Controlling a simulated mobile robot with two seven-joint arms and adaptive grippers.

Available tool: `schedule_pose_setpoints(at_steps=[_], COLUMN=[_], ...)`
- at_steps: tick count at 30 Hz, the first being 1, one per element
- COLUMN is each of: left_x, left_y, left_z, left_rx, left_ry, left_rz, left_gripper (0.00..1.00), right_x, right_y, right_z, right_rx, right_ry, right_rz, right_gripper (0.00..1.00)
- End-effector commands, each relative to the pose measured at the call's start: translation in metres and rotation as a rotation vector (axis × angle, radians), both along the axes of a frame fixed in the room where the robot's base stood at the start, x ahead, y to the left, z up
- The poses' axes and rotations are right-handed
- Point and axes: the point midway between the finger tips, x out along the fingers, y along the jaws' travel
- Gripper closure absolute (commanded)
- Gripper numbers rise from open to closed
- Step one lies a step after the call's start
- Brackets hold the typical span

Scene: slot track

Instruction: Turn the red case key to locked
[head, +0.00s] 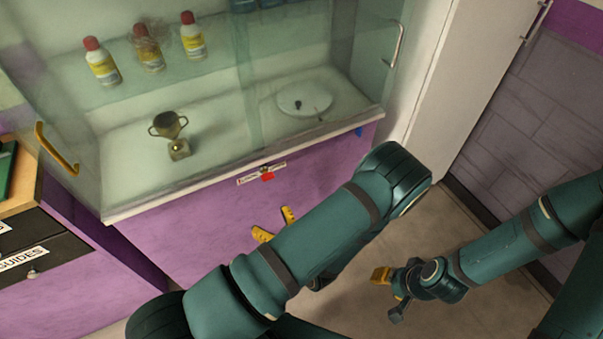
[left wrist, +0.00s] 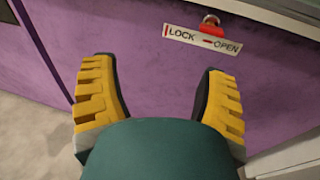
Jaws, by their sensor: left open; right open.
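The red case key (head: 267,176) sits in the lock on the purple front panel below the glass case. In the left wrist view the red key (left wrist: 211,29) is under a silver lock part, at the OPEN end of the white label (left wrist: 190,37); LOCK is at the label's left end. My left gripper (head: 275,225) is open and empty, below the key in the head view and apart from it. In the left wrist view its yellow fingers are spread, with the key above the right finger. My right gripper (head: 388,290) is open and empty over the floor, far from the key.
The glass case (head: 225,125) holds a trophy (head: 172,135), several red-capped bottles (head: 101,62) and a round white plate (head: 304,98). Its front ledge (head: 200,188) juts above the lock. Floor is clear at right.

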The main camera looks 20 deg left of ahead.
Motion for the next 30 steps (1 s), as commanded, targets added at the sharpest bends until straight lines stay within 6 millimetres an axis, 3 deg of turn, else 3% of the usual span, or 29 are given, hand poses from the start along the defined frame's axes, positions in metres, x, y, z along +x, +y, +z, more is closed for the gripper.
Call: schedule_pose_setpoints(at_steps=[3, 8, 30], left_x=[0.023, 0.035, 0.112], left_y=[-0.016, -0.019, 0.074], left_z=[0.005, 0.008, 0.007], left_rx=[0.064, 0.082, 0.08], left_ry=[-0.046, -0.064, -0.062], left_rz=[-0.148, -0.199, -0.192], left_gripper=[0.27, 0.27, 0.27], right_x=[-0.001, -0.001, 0.002], right_y=[0.001, 0.001, 0.0], right_z=[-0.004, -0.005, -0.02], right_rx=[0.001, 0.001, -0.001], right_ry=[0.001, 0.002, -0.007], right_rz=[0.003, 0.004, 0.001], right_gripper=[0.53, 0.53, 0.53])
